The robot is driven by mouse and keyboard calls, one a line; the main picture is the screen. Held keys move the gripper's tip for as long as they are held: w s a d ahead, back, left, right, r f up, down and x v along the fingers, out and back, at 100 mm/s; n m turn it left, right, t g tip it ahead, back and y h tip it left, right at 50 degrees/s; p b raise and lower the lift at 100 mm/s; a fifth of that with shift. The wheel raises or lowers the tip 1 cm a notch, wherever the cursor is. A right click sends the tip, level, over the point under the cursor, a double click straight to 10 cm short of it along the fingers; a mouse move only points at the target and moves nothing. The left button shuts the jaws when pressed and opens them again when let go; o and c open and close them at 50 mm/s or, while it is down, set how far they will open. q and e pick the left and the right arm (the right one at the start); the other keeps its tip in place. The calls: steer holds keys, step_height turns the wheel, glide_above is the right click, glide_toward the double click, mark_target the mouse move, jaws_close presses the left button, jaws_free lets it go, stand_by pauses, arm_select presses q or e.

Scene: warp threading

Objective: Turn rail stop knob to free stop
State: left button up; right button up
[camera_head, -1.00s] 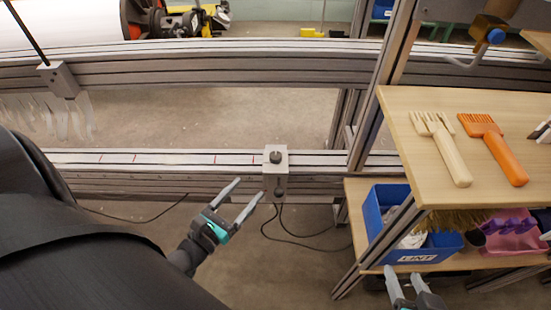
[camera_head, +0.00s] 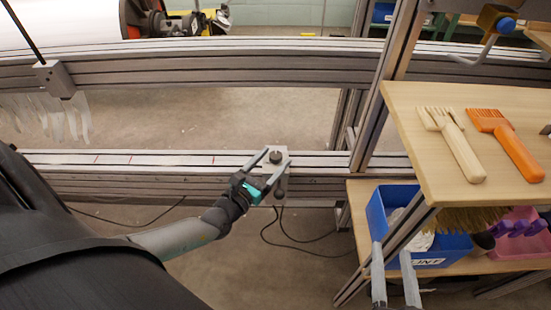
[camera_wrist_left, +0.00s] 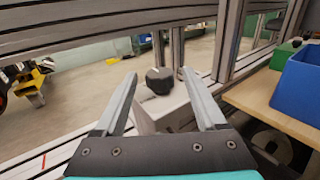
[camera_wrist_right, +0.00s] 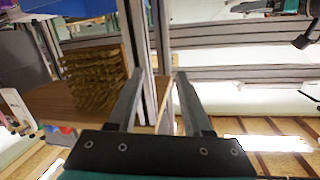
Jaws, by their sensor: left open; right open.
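The rail stop is a pale block (camera_head: 283,170) on the lower metal rail, with a dark round knob (camera_head: 275,157) on top. In the left wrist view the black knob (camera_wrist_left: 159,80) stands between and beyond my open fingertips on its white block (camera_wrist_left: 165,107). My left gripper (camera_head: 272,166) is open at the block, with its fingers on either side of the knob; I cannot tell whether they touch it. My right gripper (camera_head: 391,255) is open and empty in front of the shelf; it also shows in the right wrist view (camera_wrist_right: 156,78).
A wooden shelf (camera_head: 405,100) with a cream brush (camera_head: 460,150) and an orange brush (camera_head: 512,145) stands at the right. Below it are a blue bin (camera_head: 375,215) and a pink bin (camera_head: 515,243). A metal upright (camera_head: 375,110) rises beside the shelf. A cable hangs under the rail.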

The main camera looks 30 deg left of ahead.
arm_select(q)
steer(key=shift+w, duration=0.75)
jaws_close()
